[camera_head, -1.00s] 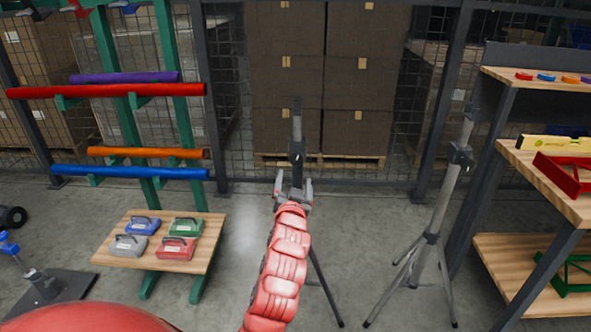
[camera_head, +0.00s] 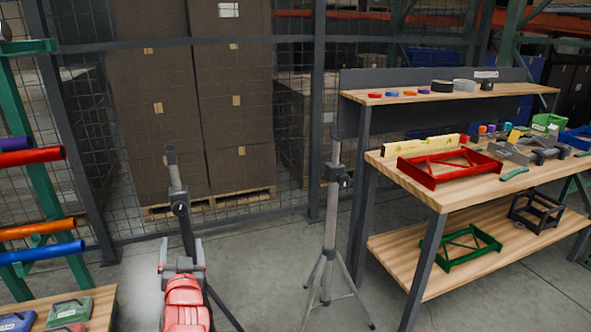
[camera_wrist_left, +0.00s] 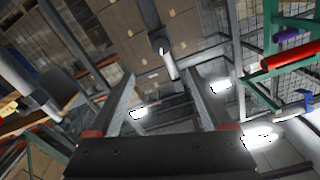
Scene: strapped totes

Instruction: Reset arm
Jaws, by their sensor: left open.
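My left gripper (camera_head: 182,256) is at the end of my red arm, low and left of centre in the head view. In the left wrist view its two fingers (camera_wrist_left: 163,92) stand wide apart with nothing between them. A grey tripod stand (camera_head: 179,196) rises behind the gripper in the head view. Its pole also shows beyond the open fingers in the left wrist view (camera_wrist_left: 168,62). I cannot tell how far the gripper is from it. My right gripper is not in view.
A second tripod (camera_head: 331,215) stands right of the gripper. A wooden workbench (camera_head: 455,190) with red and green frames fills the right. A rack with coloured tubes (camera_head: 40,253) is at the left. Mesh fencing and stacked boxes (camera_head: 190,100) stand behind. Some grey floor (camera_head: 270,265) is clear.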

